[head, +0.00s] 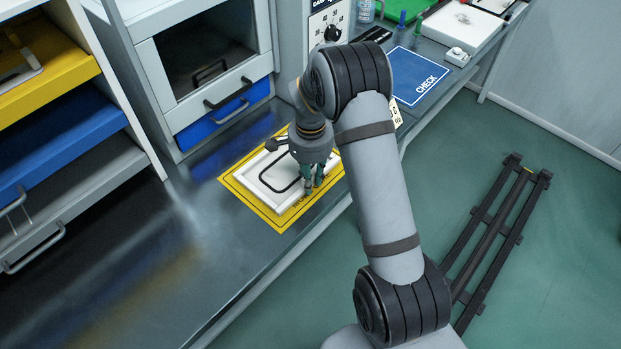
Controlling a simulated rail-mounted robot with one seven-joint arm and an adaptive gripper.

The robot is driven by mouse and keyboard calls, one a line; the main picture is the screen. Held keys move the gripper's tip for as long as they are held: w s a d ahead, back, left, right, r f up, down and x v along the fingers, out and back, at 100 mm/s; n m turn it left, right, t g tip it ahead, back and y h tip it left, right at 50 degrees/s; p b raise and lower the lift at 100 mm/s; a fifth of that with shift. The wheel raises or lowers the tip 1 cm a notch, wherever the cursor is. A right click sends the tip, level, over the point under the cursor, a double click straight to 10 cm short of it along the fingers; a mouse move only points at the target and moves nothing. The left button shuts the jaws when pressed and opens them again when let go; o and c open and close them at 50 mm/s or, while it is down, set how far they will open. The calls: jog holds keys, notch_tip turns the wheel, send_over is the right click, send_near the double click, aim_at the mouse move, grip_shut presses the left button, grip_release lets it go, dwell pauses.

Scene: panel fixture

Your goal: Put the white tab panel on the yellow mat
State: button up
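The white tab panel (258,184) lies on the yellow mat (238,190), with yellow border showing around its visible edges. The panel looks flat, with a raised rim and a black loop-shaped bar (276,187) on its face. My gripper (313,186) points down over the panel's right part, its fingertips close to the panel and the end of the black bar. Whether the fingers touch or hold anything is too small to tell. My gripper and arm hide the right part of the panel and mat.
A blue CHECK mat (417,77) lies farther right on the bench, near a small white device (457,57). The bench (215,235) is clear to the left and front of the mat.

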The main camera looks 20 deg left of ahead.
jog(key=o, duration=0.4)
jog(key=shift+o, duration=0.2)
jog(key=shift+r, duration=0.15)
notch_tip(320, 180, up, 12)
dwell(0.3)
